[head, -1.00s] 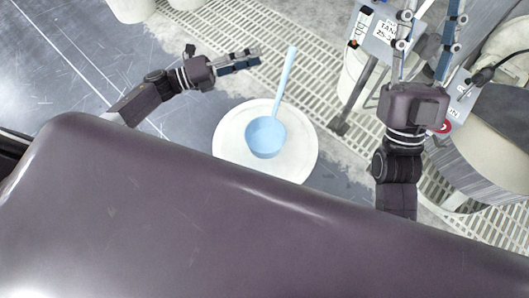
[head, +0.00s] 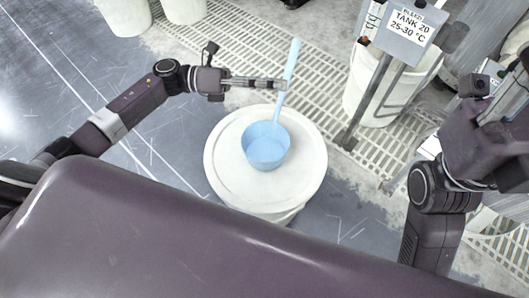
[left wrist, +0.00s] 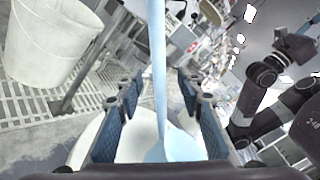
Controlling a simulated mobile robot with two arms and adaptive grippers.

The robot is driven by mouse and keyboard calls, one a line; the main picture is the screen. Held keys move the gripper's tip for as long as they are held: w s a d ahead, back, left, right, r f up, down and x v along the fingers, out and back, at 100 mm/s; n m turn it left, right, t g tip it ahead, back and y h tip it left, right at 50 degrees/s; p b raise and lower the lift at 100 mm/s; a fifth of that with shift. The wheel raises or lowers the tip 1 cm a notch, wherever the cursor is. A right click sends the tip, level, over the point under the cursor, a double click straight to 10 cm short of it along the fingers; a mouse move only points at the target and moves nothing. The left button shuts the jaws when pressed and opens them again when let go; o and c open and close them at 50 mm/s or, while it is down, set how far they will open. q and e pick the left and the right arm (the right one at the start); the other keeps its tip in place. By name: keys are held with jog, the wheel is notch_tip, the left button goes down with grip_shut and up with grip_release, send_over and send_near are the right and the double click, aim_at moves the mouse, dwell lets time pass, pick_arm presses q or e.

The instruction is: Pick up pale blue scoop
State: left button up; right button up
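The pale blue scoop (head: 266,147) rests bowl-down on a white round drum top (head: 222,172), its long handle rising toward the back. My left gripper (head: 270,83) comes in from the left with its fingertips at the upper handle. In the left wrist view the scoop's handle (left wrist: 158,75) shows in the gap between the spread fingers of my left gripper (left wrist: 160,118). The fingers look open and not pressed on it. My right gripper (head: 510,100) is at the right edge of the head view, partly cut off, and its finger state is unclear.
White buckets (head: 126,14) stand at the back left. A floor grating (head: 245,38) runs behind the drum.

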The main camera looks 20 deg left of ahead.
pick_arm(q)
jog(key=shift+x, duration=1.2)
grip_shut()
